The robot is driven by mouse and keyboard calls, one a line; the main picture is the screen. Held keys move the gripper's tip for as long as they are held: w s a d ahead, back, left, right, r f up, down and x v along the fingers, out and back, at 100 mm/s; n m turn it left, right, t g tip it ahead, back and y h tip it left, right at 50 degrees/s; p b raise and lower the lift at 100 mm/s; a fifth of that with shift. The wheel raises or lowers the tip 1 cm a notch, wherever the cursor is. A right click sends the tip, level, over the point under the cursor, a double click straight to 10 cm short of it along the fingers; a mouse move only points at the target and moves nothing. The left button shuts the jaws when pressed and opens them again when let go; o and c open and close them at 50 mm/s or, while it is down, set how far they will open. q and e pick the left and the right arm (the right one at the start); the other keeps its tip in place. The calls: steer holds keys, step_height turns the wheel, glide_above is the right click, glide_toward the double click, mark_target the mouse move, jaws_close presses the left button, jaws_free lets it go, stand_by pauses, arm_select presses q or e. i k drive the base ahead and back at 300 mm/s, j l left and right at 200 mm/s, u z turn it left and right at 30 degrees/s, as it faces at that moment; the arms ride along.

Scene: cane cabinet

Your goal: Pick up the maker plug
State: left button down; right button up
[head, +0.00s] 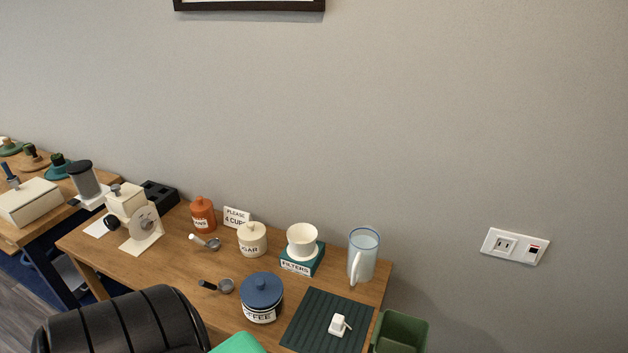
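A small white plug-like piece (339,324), which looks like the maker plug, lies on a dark green ribbed mat (300,322) at the right front of the wooden table. A short light part sticks out on its right side. I cannot make out any prongs or cord. A white wall plate (515,246) with a socket and a dark switch is on the wall at the right. Neither of my grippers shows in the head view, and nothing touches the white piece.
Near the mat stand a blue-lidded coffee jar (262,298), a glass pitcher (363,256), a white dripper (302,241) on a filters box and a sugar jar (252,239). A green bin (400,331) stands by the table's right end. Scoops (217,286) lie left.

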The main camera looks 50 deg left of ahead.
mark_target(336, 328)
steer(key=u, duration=1.25)
